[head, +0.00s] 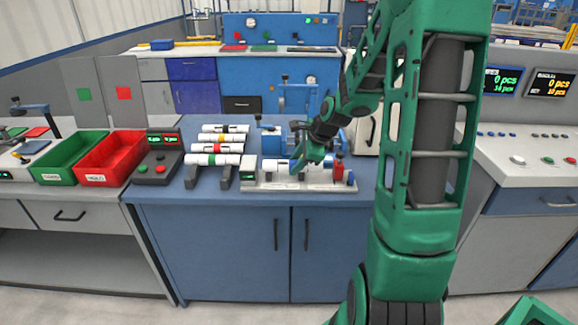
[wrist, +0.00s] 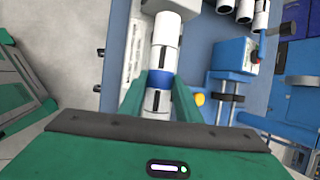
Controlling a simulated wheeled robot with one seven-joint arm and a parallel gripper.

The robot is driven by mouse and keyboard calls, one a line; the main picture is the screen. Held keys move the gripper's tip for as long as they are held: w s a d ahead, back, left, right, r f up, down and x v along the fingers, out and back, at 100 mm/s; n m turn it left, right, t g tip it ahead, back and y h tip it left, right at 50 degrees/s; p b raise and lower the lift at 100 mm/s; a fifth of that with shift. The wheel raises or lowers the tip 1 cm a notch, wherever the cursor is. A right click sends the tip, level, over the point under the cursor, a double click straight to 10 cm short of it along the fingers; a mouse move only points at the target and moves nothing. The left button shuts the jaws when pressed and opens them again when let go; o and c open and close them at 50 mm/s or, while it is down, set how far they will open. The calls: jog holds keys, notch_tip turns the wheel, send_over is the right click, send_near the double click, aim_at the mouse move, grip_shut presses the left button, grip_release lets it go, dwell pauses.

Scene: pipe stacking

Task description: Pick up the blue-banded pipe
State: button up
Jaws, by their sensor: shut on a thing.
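The blue-banded pipe (wrist: 164,50) is white with a blue ring and runs lengthwise between my fingers in the wrist view. In the head view its white left part (head: 272,164) shows over the pale fixture (head: 285,186) on the blue bench. My gripper (wrist: 157,100) is shut on it near the blue band, one green finger on each side. In the head view my gripper (head: 297,167) covers part of the pipe. Whether the pipe touches the fixture I cannot tell.
Several white pipes with coloured bands lie on a rack (head: 190,177) left of the fixture. A red block (head: 338,168) stands at the fixture's right end. A blue vise (head: 270,138) stands behind. Green (head: 68,160) and red (head: 108,160) bins are farther left.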

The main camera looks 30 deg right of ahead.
jog(key=s+d+r, duration=0.2)
jog(key=s+r, duration=0.3)
jog(key=s, duration=0.5)
jog(key=shift+s+d+r, duration=0.25)
jog(key=shift+r, duration=0.1)
